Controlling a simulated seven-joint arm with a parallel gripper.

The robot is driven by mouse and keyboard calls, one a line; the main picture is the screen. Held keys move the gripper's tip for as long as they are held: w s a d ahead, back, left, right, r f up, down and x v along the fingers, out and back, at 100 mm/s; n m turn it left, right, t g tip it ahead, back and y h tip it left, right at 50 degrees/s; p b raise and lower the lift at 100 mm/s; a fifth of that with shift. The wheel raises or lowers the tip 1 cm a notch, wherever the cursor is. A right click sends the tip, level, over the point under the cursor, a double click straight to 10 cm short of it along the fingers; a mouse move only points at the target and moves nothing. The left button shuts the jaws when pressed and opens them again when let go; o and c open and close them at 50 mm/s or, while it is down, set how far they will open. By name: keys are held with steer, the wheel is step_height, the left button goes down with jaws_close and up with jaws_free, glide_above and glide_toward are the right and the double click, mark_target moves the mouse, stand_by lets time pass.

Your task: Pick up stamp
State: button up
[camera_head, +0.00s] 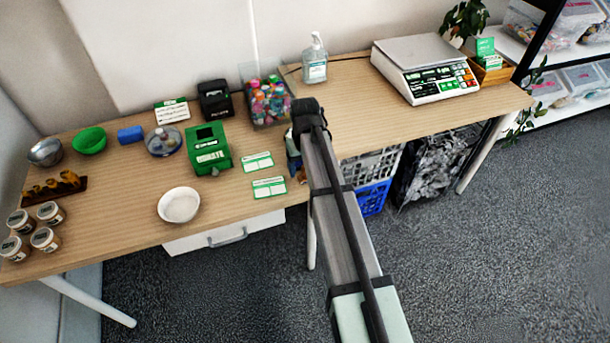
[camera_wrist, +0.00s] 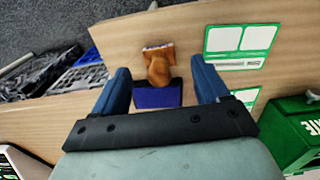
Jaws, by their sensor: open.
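The stamp (camera_wrist: 158,68), with a rounded orange-brown wooden handle, is on the wooden table near its edge in the wrist view. My gripper (camera_wrist: 159,80) is open, with one blue finger on each side of the stamp and a visible gap at both sides. A dark blue block or pad (camera_wrist: 157,97) shows beside the stamp, partly hidden by the gripper's black bar; I cannot tell whether they touch. In the head view my arm hides most of this spot, and only a small brown bit of the stamp (camera_head: 301,176) shows.
Two green-and-white cards (camera_head: 257,162) lie left of my gripper, with a green box (camera_head: 207,148) beyond them. A clear bin of colourful items (camera_head: 268,101) stands behind. A white bowl (camera_head: 179,205) is near the front edge. The table right of my arm is mostly clear.

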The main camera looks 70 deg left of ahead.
step_height(320, 180, down, 3)
steer(key=shift+f, duration=0.15)
steer(key=c, duration=1.1)
steer(key=shift+c, duration=0.2)
step_height(320, 180, up, 10)
steer(key=shift+r, duration=0.1)
stand_by(0.3)
